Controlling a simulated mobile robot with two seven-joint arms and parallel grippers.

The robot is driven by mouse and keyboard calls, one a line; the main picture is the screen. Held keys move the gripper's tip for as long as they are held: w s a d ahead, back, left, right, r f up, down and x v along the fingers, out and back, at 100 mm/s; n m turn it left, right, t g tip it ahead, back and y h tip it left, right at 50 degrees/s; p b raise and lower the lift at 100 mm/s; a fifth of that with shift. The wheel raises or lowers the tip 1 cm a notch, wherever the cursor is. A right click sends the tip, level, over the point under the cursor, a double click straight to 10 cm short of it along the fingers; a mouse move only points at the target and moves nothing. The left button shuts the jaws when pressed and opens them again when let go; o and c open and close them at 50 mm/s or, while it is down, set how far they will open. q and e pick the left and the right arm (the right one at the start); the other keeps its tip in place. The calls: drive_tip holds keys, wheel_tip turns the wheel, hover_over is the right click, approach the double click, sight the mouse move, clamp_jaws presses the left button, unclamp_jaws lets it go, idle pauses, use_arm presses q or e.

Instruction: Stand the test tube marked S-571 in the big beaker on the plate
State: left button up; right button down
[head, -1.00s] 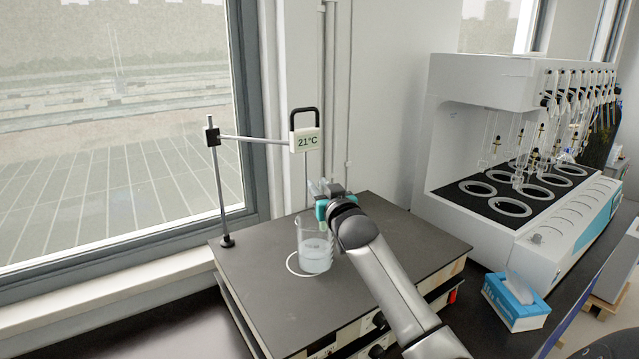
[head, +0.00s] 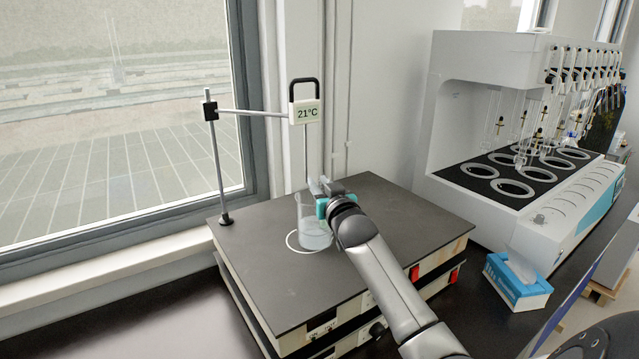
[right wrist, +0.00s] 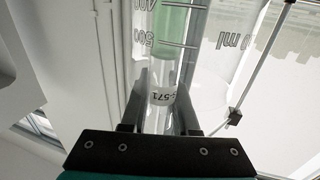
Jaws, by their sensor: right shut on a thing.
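The big beaker (head: 312,238) is clear glass with liquid in it. It stands upright on the dark plate (head: 400,225), on a white ring mark. My right gripper (head: 323,196) is at the beaker's rim, on its right side. In the right wrist view, the gripper (right wrist: 160,112) is shut on a clear test tube (right wrist: 162,97) whose label ends in -571 and which has green contents. The beaker's scale marks (right wrist: 190,45) overlap the tube's green part. I cannot tell how deep the tube's lower end is in the beaker. My left gripper is out of view.
A stand with a thermometer reading 21°C (head: 305,112) rises behind the beaker, its thin probe close to it. A distiller (head: 530,140) and a tissue box (head: 516,283) stand to the right. The plate is bare in front of the beaker.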

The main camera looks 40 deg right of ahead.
drive_tip(key=c, duration=0.6)
unclamp_jaws()
idle(0.4)
